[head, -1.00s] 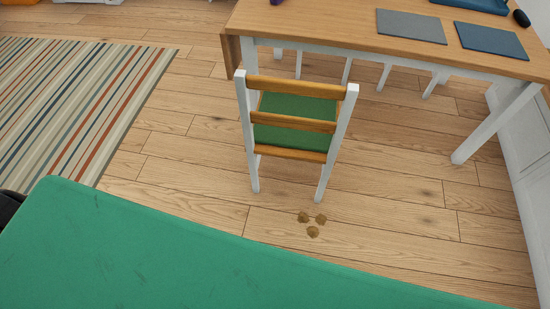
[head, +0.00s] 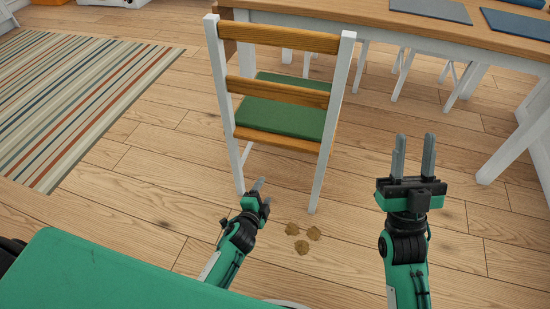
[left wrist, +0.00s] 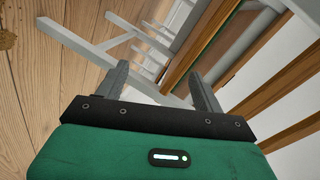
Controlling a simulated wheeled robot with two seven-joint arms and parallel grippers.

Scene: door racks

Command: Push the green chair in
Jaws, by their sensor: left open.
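The green chair (head: 284,118) has a green seat, a white frame and orange-brown wooden back slats. It stands upright at the table's near side, its back toward me and its seat partly by the table edge. My left gripper (head: 259,188) is open and empty, low beside the chair's back legs on the near side. In the left wrist view its fingers (left wrist: 162,85) are apart, with white chair bars (left wrist: 110,45) and wooden slats beyond them; I cannot tell if they touch. My right gripper (head: 413,152) is open and empty, to the right of the chair and apart from it.
The wooden table (head: 375,22) with white legs stands behind the chair, with grey and blue mats on it. Brown spots (head: 303,240) mark the floor near the chair. A striped rug (head: 80,100) lies at left. Bare floor lies right of the chair.

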